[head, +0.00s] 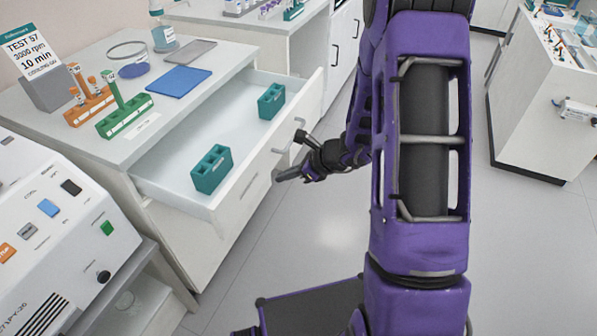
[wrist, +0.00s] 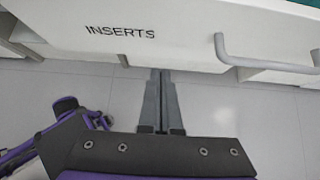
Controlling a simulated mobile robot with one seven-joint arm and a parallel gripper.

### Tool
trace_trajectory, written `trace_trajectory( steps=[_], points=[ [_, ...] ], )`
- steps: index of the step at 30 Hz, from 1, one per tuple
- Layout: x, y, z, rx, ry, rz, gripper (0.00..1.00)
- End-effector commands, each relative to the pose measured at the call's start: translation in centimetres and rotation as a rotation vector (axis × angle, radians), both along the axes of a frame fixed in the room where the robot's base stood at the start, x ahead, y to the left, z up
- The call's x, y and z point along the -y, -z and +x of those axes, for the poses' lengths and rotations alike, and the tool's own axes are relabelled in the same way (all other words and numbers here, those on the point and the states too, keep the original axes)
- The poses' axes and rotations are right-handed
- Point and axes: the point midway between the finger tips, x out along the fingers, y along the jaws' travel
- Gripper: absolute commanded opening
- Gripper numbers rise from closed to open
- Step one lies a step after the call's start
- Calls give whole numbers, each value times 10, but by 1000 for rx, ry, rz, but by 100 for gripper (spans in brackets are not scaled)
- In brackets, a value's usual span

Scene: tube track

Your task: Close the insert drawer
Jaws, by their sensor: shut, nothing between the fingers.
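The insert drawer (head: 249,185) is pulled open from the white bench in the head view. Two teal insert racks stand inside, one near the front left (head: 211,168) and one toward the back right (head: 271,101). My gripper (head: 279,177) is just outside the drawer front, beside its grey bar handle. In the wrist view the front panel (wrist: 185,35) carries the word INSERTS, and the handle (wrist: 270,65) is to the right of my gripper (wrist: 161,73). The fingers are shut and empty, pointing at the panel's lower edge. I cannot tell whether they touch it.
The bench top (head: 150,150) holds an orange rack (head: 90,106), a green rack (head: 125,116), a blue pad (head: 178,81) and a sign (head: 33,53). A machine with buttons (head: 60,245) is at the lower left. The floor (head: 315,220) right of the drawer is clear.

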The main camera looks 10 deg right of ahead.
Motion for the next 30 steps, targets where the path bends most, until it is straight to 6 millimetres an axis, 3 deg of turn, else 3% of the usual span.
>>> trace_trajectory(
  steps=[1, 9, 25, 30],
  points=[
    [-7, 9, 4, -2, -2, 0, 0],
    [-33, 4, 25, 1, -2, 0, 0],
    [-37, 4, 29, 1, 0, -1, 0],
    [-49, 5, 37, 2, -3, 0, 0]
  ],
)
